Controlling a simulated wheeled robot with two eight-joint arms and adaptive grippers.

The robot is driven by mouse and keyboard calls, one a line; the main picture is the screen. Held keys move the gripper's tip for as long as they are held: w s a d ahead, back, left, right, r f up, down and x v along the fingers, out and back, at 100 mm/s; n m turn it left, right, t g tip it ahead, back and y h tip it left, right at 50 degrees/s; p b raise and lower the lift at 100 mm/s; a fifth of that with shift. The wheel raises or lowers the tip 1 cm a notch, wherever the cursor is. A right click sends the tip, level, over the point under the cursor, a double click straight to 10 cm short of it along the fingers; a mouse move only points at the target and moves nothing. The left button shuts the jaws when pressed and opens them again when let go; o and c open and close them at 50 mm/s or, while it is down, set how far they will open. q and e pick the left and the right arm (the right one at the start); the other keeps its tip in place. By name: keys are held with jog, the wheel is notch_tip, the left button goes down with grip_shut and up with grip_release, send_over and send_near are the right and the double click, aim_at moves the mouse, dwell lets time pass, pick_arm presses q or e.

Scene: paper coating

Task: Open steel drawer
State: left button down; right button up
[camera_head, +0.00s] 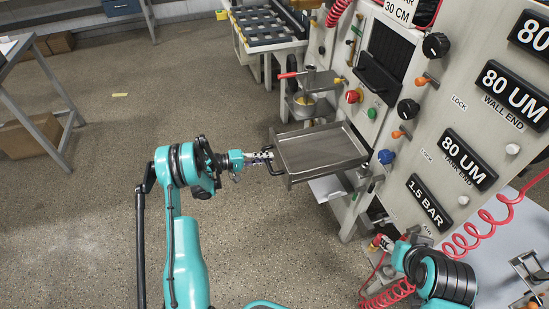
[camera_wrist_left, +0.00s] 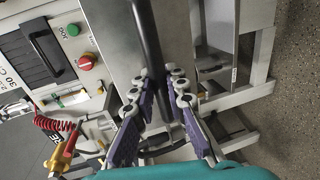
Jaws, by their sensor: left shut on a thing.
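The steel drawer (camera_head: 322,150) is a shallow grey metal tray that sticks out from the front of the machine. Its inside looks empty. My left gripper (camera_head: 268,157) is at the drawer's near-left edge, shut on the dark drawer handle (camera_head: 275,165). In the left wrist view the handle (camera_wrist_left: 147,35) is a black bar running between the purple-padded fingers of the left gripper (camera_wrist_left: 158,88). My right arm is at the lower right, and its gripper (camera_head: 388,243) is near the machine's lower front; its fingers are too unclear to read.
The machine panel (camera_head: 455,120) with knobs and labels stands to the right of the drawer. A red coiled hose (camera_head: 480,235) hangs near my right arm. The floor left of the drawer is clear.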

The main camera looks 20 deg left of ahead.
pick_arm(q)
jog(key=shift+s, duration=0.15)
jog(key=c, duration=1.5)
grip_release()
jog(key=shift+a, duration=0.1)
jog(key=v, duration=1.2)
